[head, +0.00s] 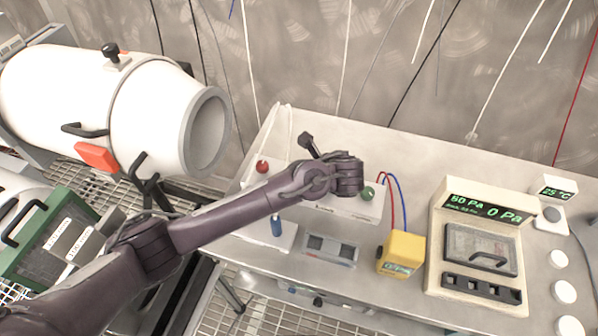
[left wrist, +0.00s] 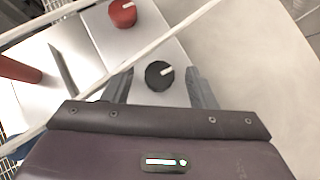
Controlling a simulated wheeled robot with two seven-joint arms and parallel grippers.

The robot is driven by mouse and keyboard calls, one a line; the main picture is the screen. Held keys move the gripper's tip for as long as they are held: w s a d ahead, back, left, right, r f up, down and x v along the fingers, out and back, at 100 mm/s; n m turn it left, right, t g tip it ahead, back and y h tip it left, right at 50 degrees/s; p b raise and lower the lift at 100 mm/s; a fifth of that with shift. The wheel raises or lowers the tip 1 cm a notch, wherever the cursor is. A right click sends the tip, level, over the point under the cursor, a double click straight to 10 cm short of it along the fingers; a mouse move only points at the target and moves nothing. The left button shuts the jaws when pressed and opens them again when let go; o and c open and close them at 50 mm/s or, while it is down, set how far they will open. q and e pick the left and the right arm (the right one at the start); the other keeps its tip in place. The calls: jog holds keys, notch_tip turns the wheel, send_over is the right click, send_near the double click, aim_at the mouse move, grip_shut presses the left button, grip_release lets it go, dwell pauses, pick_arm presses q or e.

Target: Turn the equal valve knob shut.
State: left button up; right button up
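In the left wrist view, a round black knob (left wrist: 159,75) with a white pointer mark sits on a pale valve box (left wrist: 178,48). Its pointer aims right and slightly up. My left gripper (left wrist: 160,78) is open, with one finger on each side of the black knob and a visible gap to each. I cannot tell how far the fingers are above the box. A red knob (left wrist: 122,13) is beyond it; it also shows in the head view (head: 262,166). A green knob (head: 368,193) is at the box's right end. My left arm hides the black knob in the head view. My right gripper is not in view.
The bench (head: 410,165) also holds a yellow meter (head: 401,254) with red and blue leads, a pressure display unit (head: 480,215) and several white round knobs at right. Pale tubes cross near the gripper in the wrist view.

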pick_arm(q)
jog(key=shift+b+v, duration=0.45)
jog(key=shift+v, duration=3.45)
